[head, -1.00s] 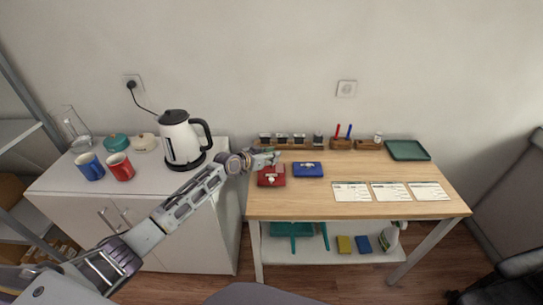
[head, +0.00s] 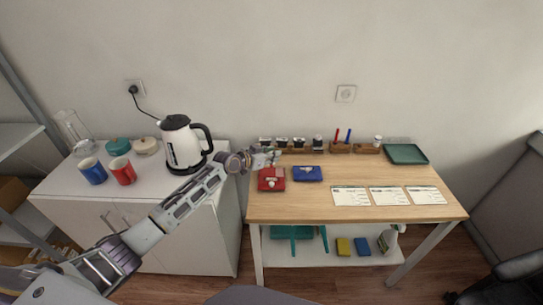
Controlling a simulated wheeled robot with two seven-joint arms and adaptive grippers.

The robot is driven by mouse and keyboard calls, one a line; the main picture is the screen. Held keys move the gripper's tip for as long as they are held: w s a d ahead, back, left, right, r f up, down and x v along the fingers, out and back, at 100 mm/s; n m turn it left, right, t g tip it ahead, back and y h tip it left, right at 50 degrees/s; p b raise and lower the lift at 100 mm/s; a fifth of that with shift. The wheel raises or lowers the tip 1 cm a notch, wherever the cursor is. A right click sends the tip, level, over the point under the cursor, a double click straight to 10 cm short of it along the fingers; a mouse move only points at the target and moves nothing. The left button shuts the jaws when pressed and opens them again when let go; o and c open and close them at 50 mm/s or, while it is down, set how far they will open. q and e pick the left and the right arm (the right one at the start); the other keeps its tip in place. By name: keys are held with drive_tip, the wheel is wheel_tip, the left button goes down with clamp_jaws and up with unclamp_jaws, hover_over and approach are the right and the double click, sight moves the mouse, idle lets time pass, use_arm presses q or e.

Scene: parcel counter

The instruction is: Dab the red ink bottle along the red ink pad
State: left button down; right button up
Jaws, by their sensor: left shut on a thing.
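The red ink pad (head: 279,186) lies on the wooden counter near its left edge, with a small pale patch on its top. My left gripper (head: 273,158) reaches in from the left, at the far side of the red pad. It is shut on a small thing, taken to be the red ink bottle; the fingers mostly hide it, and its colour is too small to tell. I cannot tell whether it touches the pad. My right gripper is not in view.
The blue ink pad (head: 314,177) lies just right of the red one. A wooden rack (head: 300,150) with several stamps stands behind. Three printed cards (head: 386,196) and a green tray (head: 406,154) are to the right. The kettle (head: 181,145) stands close to my left arm.

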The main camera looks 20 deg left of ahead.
use_arm(q)
drive_tip(key=shift+d, duration=0.1)
drive_tip(key=shift+w+d+r, duration=0.15)
drive_tip(key=shift+d+r, duration=0.05)
drive_tip(key=shift+d, duration=0.05)
drive_tip(key=d, duration=0.1)
drive_tip(key=d+r, duration=0.1)
drive_tip(key=shift+w+d+p, duration=0.3)
drive_tip(key=shift+w+p, duration=0.05)
drive_tip(key=shift+p, duration=0.05)
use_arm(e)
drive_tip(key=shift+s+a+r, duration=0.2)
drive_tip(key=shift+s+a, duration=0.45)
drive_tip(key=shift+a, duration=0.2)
use_arm(q)
drive_tip(key=shift+f, duration=0.2)
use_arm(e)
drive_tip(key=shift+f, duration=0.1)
